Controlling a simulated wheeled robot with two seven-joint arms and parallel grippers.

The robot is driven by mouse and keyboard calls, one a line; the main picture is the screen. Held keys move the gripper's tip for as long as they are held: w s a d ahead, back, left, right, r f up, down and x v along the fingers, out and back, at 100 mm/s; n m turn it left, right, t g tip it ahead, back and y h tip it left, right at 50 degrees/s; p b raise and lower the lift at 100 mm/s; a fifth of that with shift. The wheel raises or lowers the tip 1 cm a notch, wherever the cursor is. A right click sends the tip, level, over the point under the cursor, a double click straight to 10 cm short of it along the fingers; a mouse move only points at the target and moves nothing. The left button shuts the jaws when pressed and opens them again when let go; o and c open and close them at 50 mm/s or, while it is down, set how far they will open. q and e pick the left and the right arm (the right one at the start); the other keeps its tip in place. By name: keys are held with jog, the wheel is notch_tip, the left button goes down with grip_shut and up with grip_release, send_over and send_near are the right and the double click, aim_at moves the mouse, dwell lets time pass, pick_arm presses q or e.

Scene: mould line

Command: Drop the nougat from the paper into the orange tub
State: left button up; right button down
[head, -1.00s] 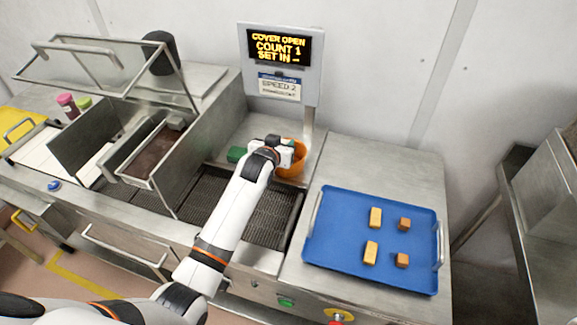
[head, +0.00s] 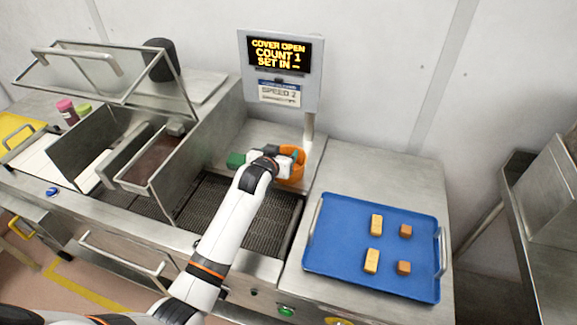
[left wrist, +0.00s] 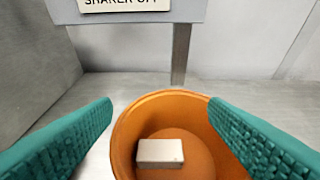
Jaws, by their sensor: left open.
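The orange tub (head: 297,174) stands on the steel deck below the display, partly hidden by my left gripper in the head view. It fills the lower middle of the left wrist view (left wrist: 172,103). A pale cream block, seemingly the nougat (left wrist: 160,152), lies inside the tub, low down and apart from both fingers. My left gripper (head: 266,159) is at the tub, with its green fingers spread wide and empty on either side in the left wrist view (left wrist: 160,112). I cannot make out the paper. My right gripper is not in view.
A display post (head: 279,72) stands behind the tub. A blue tray (head: 338,240) with tan and brown pieces is to the right. A dark mesh belt (head: 265,215) runs under my arm. An open clear cover (head: 100,72) rises at left.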

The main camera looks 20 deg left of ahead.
pick_arm(q)
jog(key=b+v, duration=0.1)
jog(key=v, duration=1)
